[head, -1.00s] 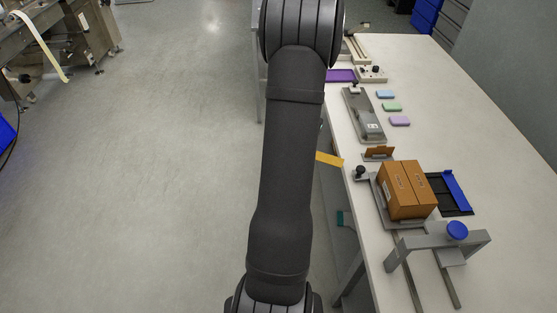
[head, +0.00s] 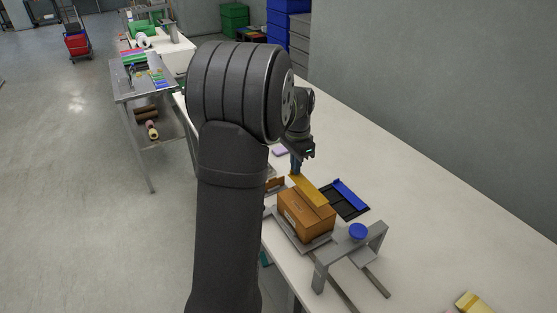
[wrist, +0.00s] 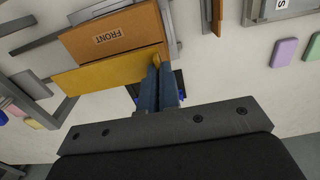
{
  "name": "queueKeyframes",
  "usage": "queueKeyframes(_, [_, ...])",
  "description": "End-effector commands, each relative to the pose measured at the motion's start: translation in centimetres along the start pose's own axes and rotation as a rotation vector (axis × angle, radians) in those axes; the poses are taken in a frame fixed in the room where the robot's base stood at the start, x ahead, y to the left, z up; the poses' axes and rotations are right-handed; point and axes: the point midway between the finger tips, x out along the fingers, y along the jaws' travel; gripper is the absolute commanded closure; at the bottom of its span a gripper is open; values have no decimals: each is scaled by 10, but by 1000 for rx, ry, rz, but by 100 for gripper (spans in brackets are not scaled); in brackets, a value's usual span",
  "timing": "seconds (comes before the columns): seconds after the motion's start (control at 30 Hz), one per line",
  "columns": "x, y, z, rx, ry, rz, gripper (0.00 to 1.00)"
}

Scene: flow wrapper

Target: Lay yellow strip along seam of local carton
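The brown carton (head: 303,222) sits on a grey fixture on the bench, its face marked FRONT (wrist: 112,40) showing in the wrist view. The yellow strip (head: 311,191) extends over the carton's top, roughly along its length. In the wrist view the strip (wrist: 105,76) looks flat and straight and covers part of the carton. My gripper (head: 295,172) is at the strip's far end; its blue fingers (wrist: 160,66) are close together on that end in the wrist view. The seam is hidden under the strip. I cannot tell whether the strip touches the carton.
A grey bridge with a blue knob (head: 358,231) stands over rails just in front of the carton. A black tray with a blue bar (head: 349,196) lies to the carton's right. A purple block (wrist: 286,50) and a green block (wrist: 313,52) lie on the bench.

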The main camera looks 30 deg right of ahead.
Motion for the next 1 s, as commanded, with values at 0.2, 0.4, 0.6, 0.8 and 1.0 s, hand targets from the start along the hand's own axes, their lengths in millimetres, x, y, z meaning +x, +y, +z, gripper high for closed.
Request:
queueKeyframes(0.2, [9, 1, 0, 2, -1, 1, 100])
queueKeyframes(0.4, [25, 1, 0, 0, -2, 2, 100])
queueKeyframes(0.6, [37, 1, 0, 0, 0, 1, 100])
queueKeyframes(0.8, [40, 0, 0, 0, 0, 0, 100])
queueKeyframes(1.0, [40, 0, 0, 0, 0, 0, 100])
